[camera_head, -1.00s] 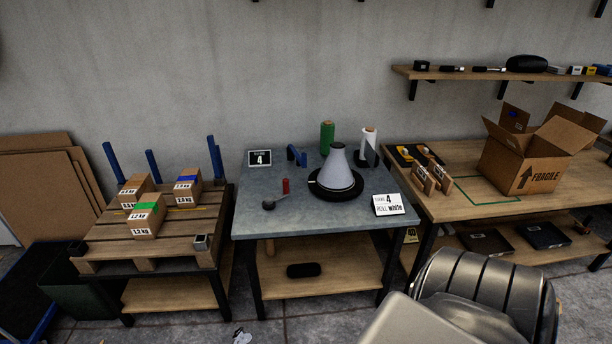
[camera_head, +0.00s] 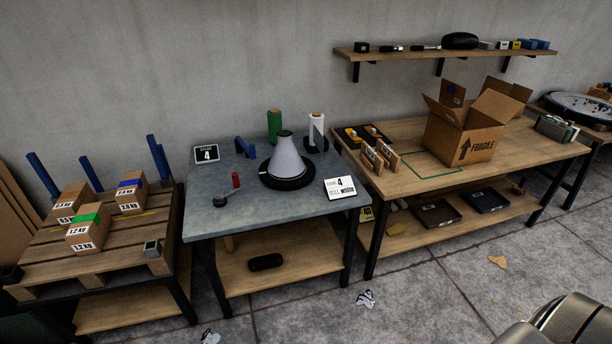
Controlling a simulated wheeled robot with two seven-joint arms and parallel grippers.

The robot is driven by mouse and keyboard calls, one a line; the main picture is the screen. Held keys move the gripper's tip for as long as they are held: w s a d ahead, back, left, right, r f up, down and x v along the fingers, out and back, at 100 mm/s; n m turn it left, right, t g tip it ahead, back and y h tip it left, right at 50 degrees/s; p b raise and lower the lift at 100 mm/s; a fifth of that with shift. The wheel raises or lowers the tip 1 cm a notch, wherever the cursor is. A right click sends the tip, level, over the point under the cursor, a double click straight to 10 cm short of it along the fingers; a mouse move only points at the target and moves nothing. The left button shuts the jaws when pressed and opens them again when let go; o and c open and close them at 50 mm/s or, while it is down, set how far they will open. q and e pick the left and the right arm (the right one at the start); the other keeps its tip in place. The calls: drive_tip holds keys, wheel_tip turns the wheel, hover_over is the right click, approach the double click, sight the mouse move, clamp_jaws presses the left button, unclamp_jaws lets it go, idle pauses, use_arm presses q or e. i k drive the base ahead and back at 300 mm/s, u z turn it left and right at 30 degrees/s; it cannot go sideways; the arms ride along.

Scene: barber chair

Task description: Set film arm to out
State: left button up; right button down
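On the grey table (camera_head: 262,207), a grey cone (camera_head: 287,156) stands on a round black base (camera_head: 287,181). A green film roll (camera_head: 274,126) and a white film roll (camera_head: 317,124) stand behind it. A blue angled bracket (camera_head: 245,146) is at the back left. A black knob (camera_head: 219,202) with a thin rod lies front left, near a small red cylinder (camera_head: 236,179). I cannot tell for certain which of these parts is the film arm, or its setting. Neither gripper is in view.
Left is a pallet (camera_head: 110,232) with labelled boxes. Right is a wooden bench (camera_head: 410,165) with an open carton (camera_head: 462,138). Crumpled paper (camera_head: 366,298) lies on the floor.

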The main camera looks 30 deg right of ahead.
sight(245, 145)
drive_tip(key=z, duration=0.35)
drive_tip(key=i, duration=1)
